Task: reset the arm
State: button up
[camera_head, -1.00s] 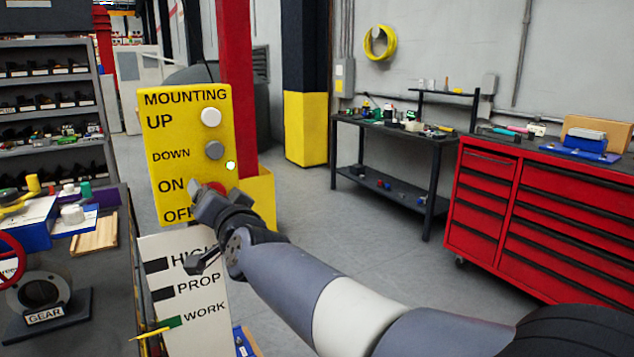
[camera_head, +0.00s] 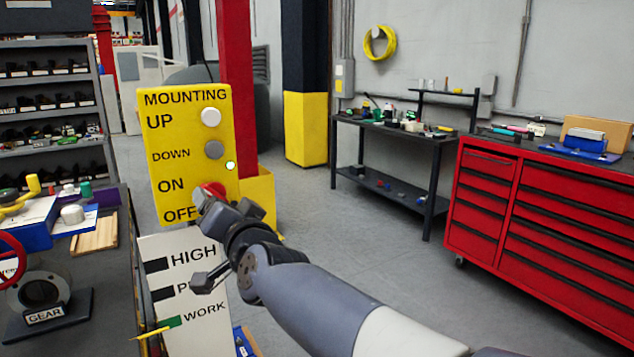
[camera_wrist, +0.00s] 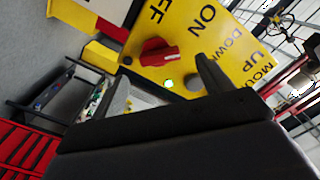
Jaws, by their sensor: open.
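My gripper (camera_head: 228,204) is open and empty in front of the lower part of the yellow control panel (camera_head: 192,130). In the head view it partly covers the red knob (camera_head: 212,190) between the ON and OFF labels. In the wrist view my gripper's two fingers (camera_wrist: 163,84) stand apart, with nothing between them. The red knob (camera_wrist: 156,51) is beyond the fingertips, with a visible gap. A lit green-white light (camera_head: 230,165) and the UP (camera_head: 211,117) and DOWN (camera_head: 214,150) buttons are on the panel.
A white HIGH/PROP/WORK board (camera_head: 190,330) stands below the panel. A dark bench (camera_head: 105,290) with a GEAR part is at the left. A red tool cabinet (camera_head: 540,220) and a black table (camera_head: 385,128) stand at the right. Open grey floor (camera_head: 330,225) lies between.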

jog(key=w+n+p, duration=0.1)
jog(key=n+p, duration=0.4)
jog(key=w+a+n+p, duration=0.1)
jog(key=n+p, duration=0.5)
jog(key=w+a+n+p, duration=0.1)
jog(key=w+n+p, duration=0.1)
jog(key=n+p, duration=0.4)
jog(key=shift+a+f, duration=0.2)
jog(key=shift+f, duration=0.15)
dwell(0.4)
